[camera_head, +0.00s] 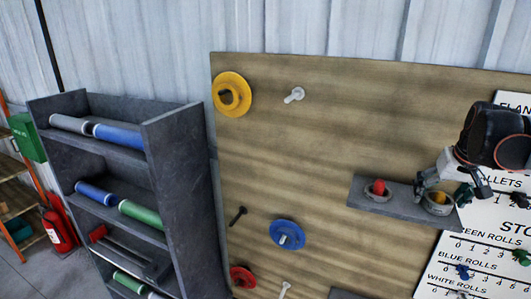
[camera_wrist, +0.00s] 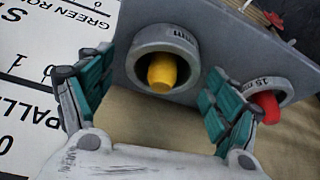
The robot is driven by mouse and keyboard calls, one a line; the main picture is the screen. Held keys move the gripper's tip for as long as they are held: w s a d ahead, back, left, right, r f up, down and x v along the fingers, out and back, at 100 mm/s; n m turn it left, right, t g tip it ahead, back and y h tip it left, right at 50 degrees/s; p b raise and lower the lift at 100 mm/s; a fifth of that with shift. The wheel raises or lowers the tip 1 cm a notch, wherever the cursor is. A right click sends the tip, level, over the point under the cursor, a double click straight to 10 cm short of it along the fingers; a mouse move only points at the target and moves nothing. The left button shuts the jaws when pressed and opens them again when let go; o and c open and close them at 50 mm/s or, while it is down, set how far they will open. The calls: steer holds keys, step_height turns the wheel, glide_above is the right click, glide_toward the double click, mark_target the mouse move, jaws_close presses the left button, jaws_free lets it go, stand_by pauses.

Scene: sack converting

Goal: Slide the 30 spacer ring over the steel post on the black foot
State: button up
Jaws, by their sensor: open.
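A grey ring (camera_wrist: 188,42) sits around a yellow plug (camera_wrist: 162,70) on a grey ledge. Only "mm" of its label is readable, so I cannot tell its size. It also shows in the head view (camera_head: 438,208). My gripper (camera_head: 443,191) is open at this ring; in the wrist view its teal fingers (camera_wrist: 158,72) stand on either side of the ring's near side, with nothing held. A second grey ring marked "15 mm" (camera_wrist: 258,88) sits around a red plug (camera_wrist: 268,107). I cannot make out a steel post on a black foot in either view.
The ledge (camera_head: 408,202) is fixed to a wooden board (camera_head: 330,130). The board also bears a yellow disc (camera_head: 232,94), a blue disc (camera_head: 287,235), a red disc (camera_head: 242,277) and bare pegs (camera_head: 294,95). A grey shelf (camera_head: 180,150) with rolls stands left. A lettered white sign (camera_head: 480,255) is right.

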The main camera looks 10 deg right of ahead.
steer(key=shift+s+a+f, duration=0.2)
steer(key=shift+s+a, duration=0.1)
steer(key=shift+a, duration=0.05)
steer(key=shift+s+r, duration=0.3)
steer(key=shift+s, duration=0.3)
steer(key=shift+c, duration=0.4)
steer(key=shift+w+f, duration=0.1)
steer(key=shift+w, duration=0.2)
steer(key=c, duration=1.3)
steer(key=shift+s, duration=0.1)
steer(key=shift+c, duration=0.6)
